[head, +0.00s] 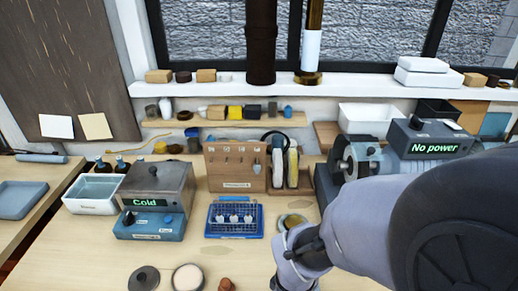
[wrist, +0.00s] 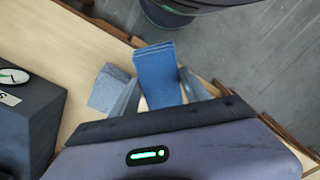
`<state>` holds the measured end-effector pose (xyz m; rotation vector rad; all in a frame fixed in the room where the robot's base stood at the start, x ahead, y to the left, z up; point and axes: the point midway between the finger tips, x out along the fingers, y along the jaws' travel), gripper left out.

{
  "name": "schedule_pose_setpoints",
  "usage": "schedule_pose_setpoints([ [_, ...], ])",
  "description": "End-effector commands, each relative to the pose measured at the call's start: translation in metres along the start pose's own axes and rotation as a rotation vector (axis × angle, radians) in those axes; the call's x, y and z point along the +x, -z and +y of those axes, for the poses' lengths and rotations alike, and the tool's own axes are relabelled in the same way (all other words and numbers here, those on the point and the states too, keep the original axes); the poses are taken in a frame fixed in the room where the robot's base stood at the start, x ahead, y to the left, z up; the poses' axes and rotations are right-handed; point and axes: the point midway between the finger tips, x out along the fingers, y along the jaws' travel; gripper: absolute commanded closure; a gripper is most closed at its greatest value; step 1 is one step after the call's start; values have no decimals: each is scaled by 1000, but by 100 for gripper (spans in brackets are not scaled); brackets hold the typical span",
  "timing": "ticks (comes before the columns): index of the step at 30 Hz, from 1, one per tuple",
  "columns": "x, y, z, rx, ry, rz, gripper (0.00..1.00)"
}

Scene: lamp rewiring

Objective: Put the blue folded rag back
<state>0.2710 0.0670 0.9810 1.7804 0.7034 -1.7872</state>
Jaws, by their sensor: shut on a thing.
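The blue folded rag (wrist: 156,72) shows in the wrist view, between the two grey fingers of my gripper (wrist: 160,86). My gripper is shut on it. The rag sticks out past the fingertips, near the edge of the wooden table. A paler grey-blue folded cloth (wrist: 110,88) lies on the table just left of the fingers. In the head view my arm covers the lower right, and neither the fingers nor the held rag can be made out there.
A dark box (wrist: 25,115) stands left of my gripper in the wrist view. Grey floor (wrist: 255,65) lies beyond the table edge. In the head view, a "Cold" unit (head: 152,215), a blue wire basket (head: 234,220) and a "No power" machine (head: 425,140) stand on the bench.

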Motion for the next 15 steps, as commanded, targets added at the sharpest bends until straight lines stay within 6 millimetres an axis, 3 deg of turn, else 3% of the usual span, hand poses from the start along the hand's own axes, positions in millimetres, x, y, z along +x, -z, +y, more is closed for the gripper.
schedule_pose_setpoints([
  [3,6,38,15,-2,-3,6,90],
  [6,11,62,24,-2,-3,5,90],
  [15,16,100,39,-2,-3,5,90],
])
